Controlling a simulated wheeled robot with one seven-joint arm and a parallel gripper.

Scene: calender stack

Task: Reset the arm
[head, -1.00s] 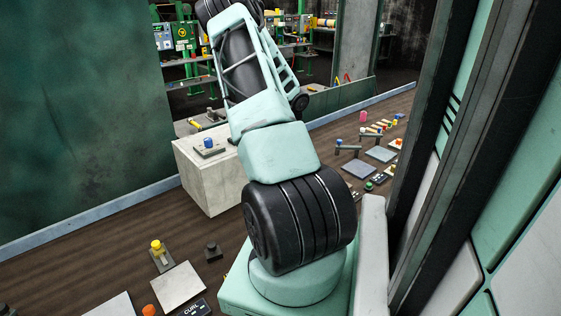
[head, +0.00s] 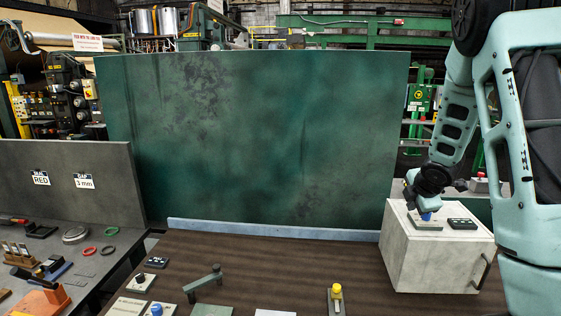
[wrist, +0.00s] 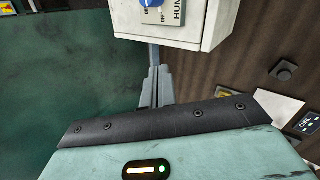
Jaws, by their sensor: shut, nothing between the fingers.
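My gripper (wrist: 156,78) shows in the wrist view with its two grey fingers together and nothing between them. The fingers point toward the edge of a pale grey block (wrist: 190,42) that carries a blue knob (wrist: 151,3) on a labelled plate. In the head view my arm comes in from the right and its wrist hangs over this block (head: 440,265), close above the blue knob (head: 427,216). The fingertips are hard to make out there, and I cannot tell whether they touch anything.
A dark plate with buttons (head: 462,224) is also on the block. A green panel (head: 250,140) stands behind the brown floor or table surface (head: 290,262). A yellow-knobbed switch (head: 336,292) and a grey lever (head: 204,281) are in front. A workbench (head: 100,262) with tools is left.

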